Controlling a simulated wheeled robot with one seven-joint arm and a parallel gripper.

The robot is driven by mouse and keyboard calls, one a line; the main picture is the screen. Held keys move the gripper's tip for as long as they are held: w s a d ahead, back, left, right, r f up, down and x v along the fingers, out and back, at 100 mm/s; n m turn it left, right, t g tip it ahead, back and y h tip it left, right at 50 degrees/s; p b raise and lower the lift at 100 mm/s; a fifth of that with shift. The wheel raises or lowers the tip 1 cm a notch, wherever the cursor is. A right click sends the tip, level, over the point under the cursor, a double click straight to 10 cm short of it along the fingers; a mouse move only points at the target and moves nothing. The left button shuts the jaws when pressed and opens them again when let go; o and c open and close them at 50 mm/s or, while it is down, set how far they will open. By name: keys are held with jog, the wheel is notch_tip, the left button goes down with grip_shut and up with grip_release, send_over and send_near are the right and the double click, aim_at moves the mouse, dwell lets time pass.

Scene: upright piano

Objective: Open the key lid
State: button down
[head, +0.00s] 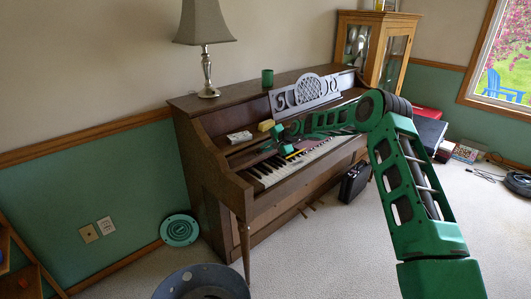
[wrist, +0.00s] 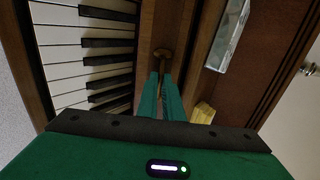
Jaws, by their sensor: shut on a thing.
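The upright brown piano (head: 195,150) stands against the wall in the head view, with a row of its white and black keys (head: 268,174) uncovered. The keys also fill the left of the wrist view (wrist: 75,55). Beside them runs a brown wooden strip, which looks like the key lid's edge (wrist: 150,25), with a small brass knob (wrist: 162,53). My gripper (wrist: 163,80) has its two green fingers close together at this knob, shut on it. In the head view my gripper (head: 286,149) is over the keyboard's back edge, and the knob is too small to make out.
A pale box (head: 239,137) and a yellow block (head: 266,125) lie on the ledge behind the keys. A lamp (head: 207,75), a green cup (head: 267,77) and a music stand (head: 306,92) are above. A black case (head: 354,182) stands on the floor.

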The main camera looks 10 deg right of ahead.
jog(key=shift+w+d+r, duration=0.1)
jog(key=shift+w+r, duration=0.05)
jog(key=shift+w, duration=0.2)
jog(key=c, duration=1.9)
grip_release()
jog(key=shift+c, duration=0.2)
jog(key=shift+s, duration=0.15)
jog(key=v, duration=1)
jog(key=shift+s+d+r, duration=0.1)
jog(key=shift+s+r, duration=0.1)
